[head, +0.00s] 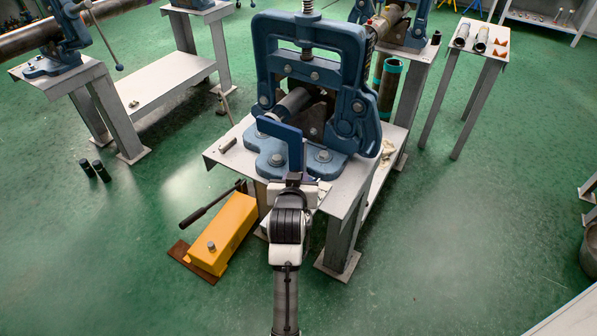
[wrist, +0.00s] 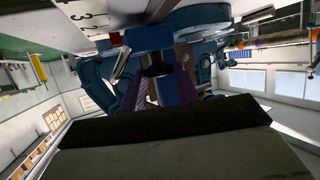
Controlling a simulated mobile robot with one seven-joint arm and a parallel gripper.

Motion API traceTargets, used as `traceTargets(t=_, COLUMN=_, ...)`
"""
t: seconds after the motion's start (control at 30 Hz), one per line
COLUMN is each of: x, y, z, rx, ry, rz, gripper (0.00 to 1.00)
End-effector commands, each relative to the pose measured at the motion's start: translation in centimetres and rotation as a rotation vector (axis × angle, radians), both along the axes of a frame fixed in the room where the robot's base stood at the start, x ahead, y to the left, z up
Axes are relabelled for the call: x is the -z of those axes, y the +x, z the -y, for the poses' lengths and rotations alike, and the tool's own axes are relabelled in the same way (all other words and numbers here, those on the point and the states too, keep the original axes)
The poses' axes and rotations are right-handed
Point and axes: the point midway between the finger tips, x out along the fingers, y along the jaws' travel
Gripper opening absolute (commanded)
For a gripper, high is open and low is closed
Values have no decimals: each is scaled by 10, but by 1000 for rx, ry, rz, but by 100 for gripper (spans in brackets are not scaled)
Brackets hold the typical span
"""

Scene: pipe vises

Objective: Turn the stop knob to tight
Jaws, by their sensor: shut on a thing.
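A blue pipe vise (head: 310,45) stands on a grey metal stand. At its front is a flat blue L-shaped piece (head: 280,131), beside the end of a grey pipe (head: 293,102). It looks like the handle of the stop knob, but I cannot be sure. My gripper (head: 294,179) is at the lower end of this piece and shut on it. In the wrist view, the purple fingers of my gripper (wrist: 163,86) stand on either side of a blue part (wrist: 150,38). The knob's own body and any markings are hidden.
A yellow box-shaped tool (head: 222,236) with a black lever is on the green floor left of my arm. Another vise on a stand (head: 62,80) is at the left. A small table (head: 483,40) with pipe pieces is at the right. Open floor lies to the right.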

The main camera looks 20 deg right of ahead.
Motion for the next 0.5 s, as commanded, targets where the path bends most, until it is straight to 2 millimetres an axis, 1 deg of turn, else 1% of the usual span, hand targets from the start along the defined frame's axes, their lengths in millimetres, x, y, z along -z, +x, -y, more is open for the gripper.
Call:
traceTargets(t=0.03, x=-4, y=2, z=-4, rx=37, ry=-2, rz=-2, gripper=8)
traceTargets(t=0.5, x=0, y=11, z=-11, rx=480, ry=-2, rz=3, gripper=8)
